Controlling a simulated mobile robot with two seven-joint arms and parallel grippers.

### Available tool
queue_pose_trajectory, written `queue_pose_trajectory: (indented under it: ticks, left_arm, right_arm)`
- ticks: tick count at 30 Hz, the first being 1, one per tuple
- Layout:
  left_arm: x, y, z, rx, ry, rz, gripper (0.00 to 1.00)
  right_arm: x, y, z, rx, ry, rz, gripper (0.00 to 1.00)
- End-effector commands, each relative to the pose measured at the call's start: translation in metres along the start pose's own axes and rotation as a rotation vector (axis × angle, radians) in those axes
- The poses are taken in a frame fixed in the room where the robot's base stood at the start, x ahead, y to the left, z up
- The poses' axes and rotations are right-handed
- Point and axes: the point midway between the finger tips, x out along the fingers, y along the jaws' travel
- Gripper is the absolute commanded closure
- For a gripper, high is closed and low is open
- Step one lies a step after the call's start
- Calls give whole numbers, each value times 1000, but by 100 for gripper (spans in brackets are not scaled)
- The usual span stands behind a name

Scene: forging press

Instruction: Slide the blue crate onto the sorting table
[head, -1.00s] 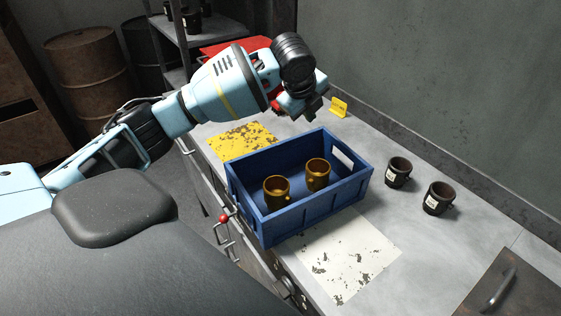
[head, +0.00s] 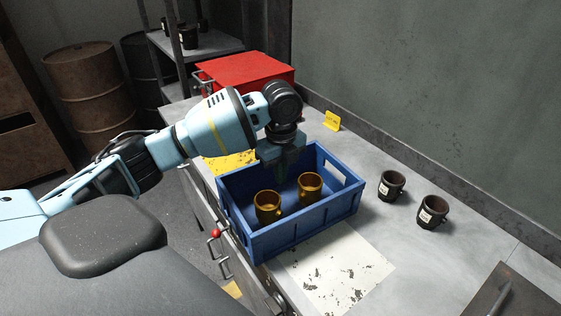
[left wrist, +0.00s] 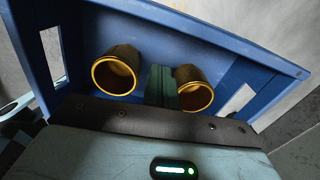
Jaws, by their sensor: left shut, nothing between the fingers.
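The blue crate (head: 310,222) sits on the grey table top (head: 425,250), its near edge close to the table's front edge. Two brass mugs stand inside it, a nearer mug (head: 267,207) and a farther mug (head: 310,187). My left gripper (head: 283,174) points down at the crate's far left side, its fingers overlapping the inside of the crate. The left wrist view shows the fingers (left wrist: 163,86) shut and empty, appearing between the two mugs, with the crate wall (left wrist: 215,40) beyond. I cannot tell whether the fingers touch the crate. My right gripper is not in view.
A worn yellow patch (head: 236,160) lies beyond the crate and a worn white patch (head: 340,265) on its near side. Two dark mugs (head: 391,185) (head: 433,212) stand to the right. A red box (head: 245,72) and a yellow marker (head: 332,121) are farther back. A wall bounds the right.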

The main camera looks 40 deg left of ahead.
Motion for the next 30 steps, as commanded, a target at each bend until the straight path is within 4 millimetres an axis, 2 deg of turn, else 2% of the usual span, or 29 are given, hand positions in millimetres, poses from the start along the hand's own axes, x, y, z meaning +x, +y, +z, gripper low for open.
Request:
queue_pose_trajectory:
  ticks: [1, 7, 12, 15, 30]
  left_arm:
    - [12, 1, 0, -1, 1, 5, 100]
    - [48, 1, 0, -2, 1, 3, 100]
    - [44, 0, 26, -6, -3, -3, 100]
    - [45, 0, 34, -3, -2, -3, 100]
    - [45, 0, 42, -1, -2, -3, 100]
  right_arm:
    - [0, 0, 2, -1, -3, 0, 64]
    - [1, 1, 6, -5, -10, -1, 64]
    - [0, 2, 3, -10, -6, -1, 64]
    - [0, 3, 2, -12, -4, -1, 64]
    - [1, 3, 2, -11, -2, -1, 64]
